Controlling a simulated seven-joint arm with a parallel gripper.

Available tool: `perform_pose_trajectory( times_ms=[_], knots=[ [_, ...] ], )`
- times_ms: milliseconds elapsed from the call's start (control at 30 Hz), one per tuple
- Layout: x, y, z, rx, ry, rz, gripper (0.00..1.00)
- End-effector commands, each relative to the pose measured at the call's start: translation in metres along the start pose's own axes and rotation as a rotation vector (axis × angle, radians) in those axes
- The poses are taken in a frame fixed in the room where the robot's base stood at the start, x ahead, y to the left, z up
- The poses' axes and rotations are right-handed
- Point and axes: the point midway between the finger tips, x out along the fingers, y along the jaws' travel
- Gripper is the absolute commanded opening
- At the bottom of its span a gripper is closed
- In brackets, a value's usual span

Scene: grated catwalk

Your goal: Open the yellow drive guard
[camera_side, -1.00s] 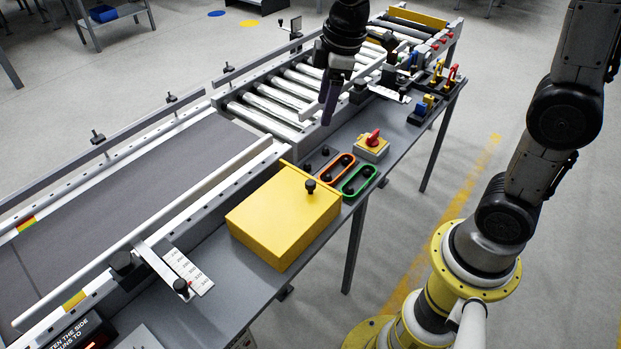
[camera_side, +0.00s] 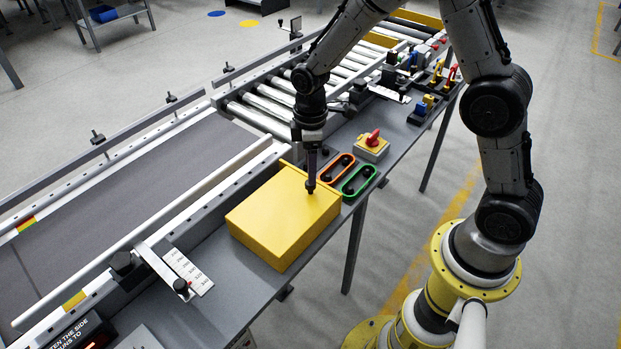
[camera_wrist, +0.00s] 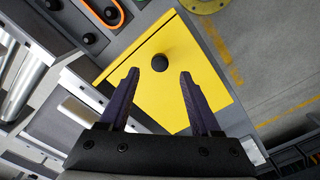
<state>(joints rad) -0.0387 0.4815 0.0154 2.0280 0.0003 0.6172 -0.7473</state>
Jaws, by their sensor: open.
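The yellow drive guard (camera_side: 283,218) is a closed box on the grey bench beside the conveyor, its lid down. A black knob (camera_wrist: 160,62) stands on its lid. In the side view my gripper (camera_side: 311,186) points down right over the knob, which it mostly hides. In the wrist view my gripper (camera_wrist: 158,74) is open, with one finger on each side of the knob's line and nothing held. The knob shows just beyond the fingertips; I cannot tell the exact gap.
An orange-rimmed slot piece (camera_side: 336,167) and a green-rimmed one (camera_side: 359,181) lie close behind the guard. A red rotary switch (camera_side: 372,142) stands past them. Conveyor rollers (camera_side: 262,118) and the grey belt (camera_side: 130,190) run along the left.

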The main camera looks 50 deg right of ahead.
Motion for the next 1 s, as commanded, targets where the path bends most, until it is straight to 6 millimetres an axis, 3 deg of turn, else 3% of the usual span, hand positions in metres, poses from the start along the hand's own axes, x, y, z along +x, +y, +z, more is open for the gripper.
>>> perform_pose_trajectory(
  times_ms=[100, 300, 700, 1000],
  knots=[
    [0.022, -0.001, 0.001, 0.0, -0.003, -0.003, 0.64],
    [0.043, 0.0, 0.0, 0.0, -0.001, -0.001, 0.64],
    [0.049, 0.0, 0.0, 0.0, 0.0, 0.0, 0.64],
    [0.049, 0.0, 0.0, 0.0, 0.001, 0.0, 0.1]
  ],
)
